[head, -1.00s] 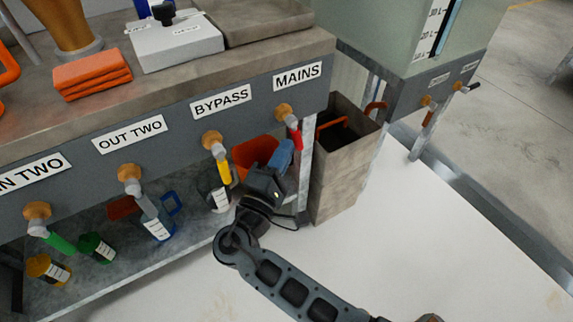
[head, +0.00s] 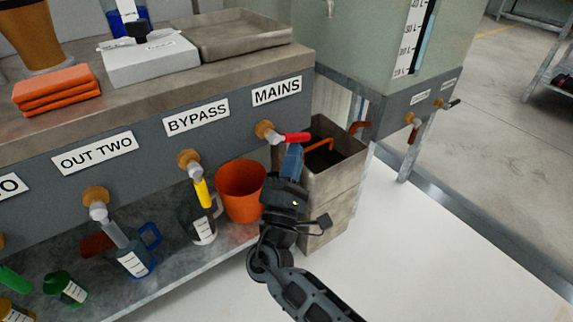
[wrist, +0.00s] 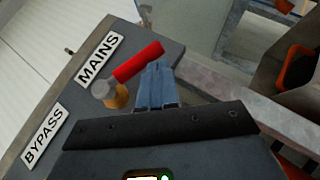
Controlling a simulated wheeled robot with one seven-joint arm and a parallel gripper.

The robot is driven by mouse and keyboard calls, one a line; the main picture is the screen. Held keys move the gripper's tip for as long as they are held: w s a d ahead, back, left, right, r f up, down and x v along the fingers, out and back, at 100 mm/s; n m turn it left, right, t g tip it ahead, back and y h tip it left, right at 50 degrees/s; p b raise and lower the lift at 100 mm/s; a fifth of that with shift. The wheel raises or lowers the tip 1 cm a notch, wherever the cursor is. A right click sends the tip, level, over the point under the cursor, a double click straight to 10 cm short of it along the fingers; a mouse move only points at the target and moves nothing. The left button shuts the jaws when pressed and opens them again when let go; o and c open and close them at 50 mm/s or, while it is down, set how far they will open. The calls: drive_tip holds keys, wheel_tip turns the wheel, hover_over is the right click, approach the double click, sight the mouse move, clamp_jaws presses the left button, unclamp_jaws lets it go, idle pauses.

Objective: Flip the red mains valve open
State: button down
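The red mains valve handle (head: 293,138) sits on a brass fitting (head: 264,131) below the MAINS label. The handle points sideways to the right, roughly level along the panel. The red handle also shows in the wrist view (wrist: 139,60), with its free end close to my fingertips. My gripper (head: 293,149) is just below the handle's outer part, blue fingers pointing up. In the wrist view the fingers (wrist: 157,68) lie side by side, shut, with nothing seen between them. They are at or very near the handle's underside; I cannot tell if they touch.
The yellow bypass handle (head: 202,192) hangs down to the left. An orange bucket (head: 240,190) stands on the lower shelf beside my gripper. A tall grey bin (head: 335,180) stands right behind my gripper. The white floor (head: 440,260) at right is clear.

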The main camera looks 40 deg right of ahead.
drive_tip(key=shift+d+r, duration=0.85)
drive_tip(key=shift+d, duration=0.1)
drive_tip(key=shift+r, duration=0.1)
